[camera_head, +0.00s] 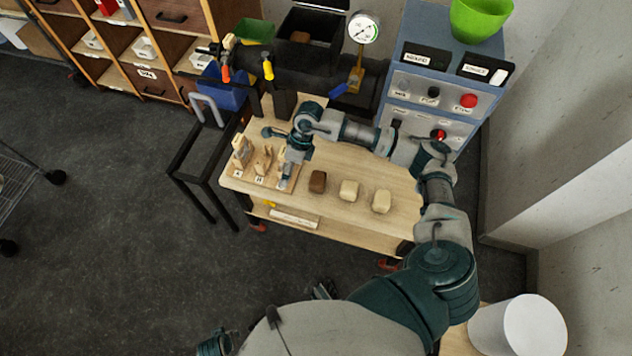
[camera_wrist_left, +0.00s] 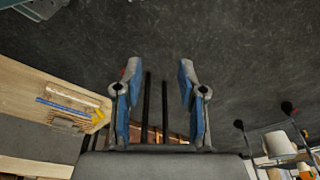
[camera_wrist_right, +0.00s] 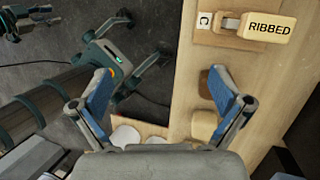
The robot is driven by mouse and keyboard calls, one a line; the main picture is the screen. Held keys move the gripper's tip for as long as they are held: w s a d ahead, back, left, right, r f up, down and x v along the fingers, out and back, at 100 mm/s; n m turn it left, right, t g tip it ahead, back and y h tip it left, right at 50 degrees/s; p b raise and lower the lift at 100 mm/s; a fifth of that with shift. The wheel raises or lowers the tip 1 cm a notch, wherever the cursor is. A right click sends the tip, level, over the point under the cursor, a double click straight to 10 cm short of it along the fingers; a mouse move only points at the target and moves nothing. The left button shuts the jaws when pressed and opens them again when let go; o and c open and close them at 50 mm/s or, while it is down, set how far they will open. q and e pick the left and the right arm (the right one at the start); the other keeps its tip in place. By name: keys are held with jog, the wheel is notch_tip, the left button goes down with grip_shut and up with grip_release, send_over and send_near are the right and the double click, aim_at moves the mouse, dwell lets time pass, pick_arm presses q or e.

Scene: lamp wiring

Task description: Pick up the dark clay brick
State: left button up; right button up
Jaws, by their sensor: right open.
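The dark clay brick (camera_head: 317,181) lies on the wooden workbench (camera_head: 335,218), left of two pale bricks (camera_head: 349,190) (camera_head: 381,201). My right gripper (camera_head: 286,180) is above the bench, to the left of the dark brick and apart from it. In the right wrist view its fingers (camera_wrist_right: 165,92) are spread and empty. A brown brick (camera_wrist_right: 205,83), apparently the dark one, shows there beside the right-hand finger, partly hidden by it. A tan brick (camera_wrist_right: 203,124) is below it. My left gripper (camera_wrist_left: 157,90) is open and empty over the dark floor.
Wooden sample pieces (camera_head: 262,160) stand at the bench's left end, close to my right gripper. A block labelled RIBBED (camera_wrist_right: 266,27) shows in the right wrist view. A blue control cabinet (camera_head: 440,85) and a dial gauge (camera_head: 364,28) stand behind the bench.

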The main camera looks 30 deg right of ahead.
jog(key=d+r+h, duration=0.1)
jog(key=d+h, duration=0.3)
jog(key=d, duration=0.7)
jog(key=b, duration=0.2)
send_over(317, 184)
notch_tip(317, 184, down, 11)
jog(key=f, duration=0.5)
jog(key=shift+s+b, duration=0.25)
jog(key=shift+b, duration=0.05)
jog(key=shift+f, duration=0.3)
pick_arm(q)
notch_tip(317, 184, up, 7)
jog(key=shift+r, duration=0.15)
pick_arm(e)
jog(key=c, duration=1.7)
